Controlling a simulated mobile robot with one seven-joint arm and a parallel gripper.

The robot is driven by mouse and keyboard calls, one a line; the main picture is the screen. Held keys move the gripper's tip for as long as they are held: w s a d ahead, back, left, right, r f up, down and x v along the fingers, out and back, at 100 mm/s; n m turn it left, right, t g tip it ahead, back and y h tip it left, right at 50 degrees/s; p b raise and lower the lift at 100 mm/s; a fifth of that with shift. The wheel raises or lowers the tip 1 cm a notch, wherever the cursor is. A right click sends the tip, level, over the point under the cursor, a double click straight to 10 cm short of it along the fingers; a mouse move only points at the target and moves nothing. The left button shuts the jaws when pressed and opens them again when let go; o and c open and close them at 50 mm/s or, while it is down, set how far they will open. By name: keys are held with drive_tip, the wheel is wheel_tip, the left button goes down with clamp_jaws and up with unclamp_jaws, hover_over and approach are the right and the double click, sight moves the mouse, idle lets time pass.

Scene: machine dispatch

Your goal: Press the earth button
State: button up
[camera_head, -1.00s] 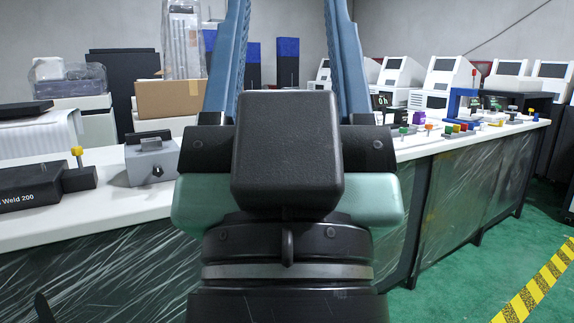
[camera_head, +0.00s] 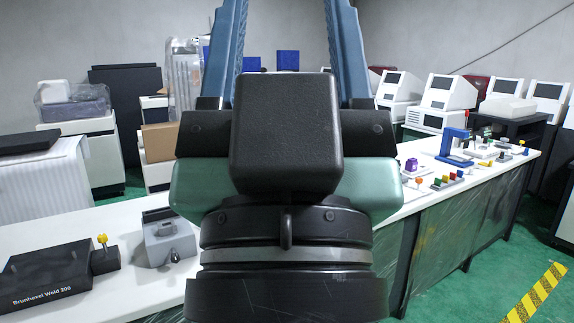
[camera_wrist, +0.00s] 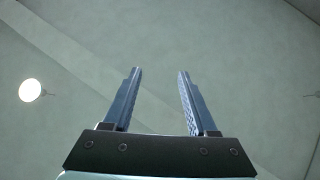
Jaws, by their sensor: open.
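My gripper (camera_wrist: 160,72) is open and empty, with its two blue fingers apart. In the wrist view it points up at the ceiling. In the head view it rises in the middle, its fingers cut off by the top edge. Small coloured buttons (camera_head: 446,181) in red, yellow, green and other colours stand on the white bench at the right, well apart from my gripper. No earth label is readable, so I cannot tell which is the earth button. My arm hides the middle of the bench.
A black box marked 200 (camera_head: 50,280) with a yellow-topped knob (camera_head: 102,241) and a grey vise-like device (camera_head: 165,238) stand at the left of the white bench (camera_head: 45,228). A blue device (camera_head: 455,147) stands at the right.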

wheel_tip(320, 180, up, 8)
drive_tip(key=p, duration=0.6)
drive_tip(key=shift+r, duration=0.15)
clamp_jaws()
idle(1.0)
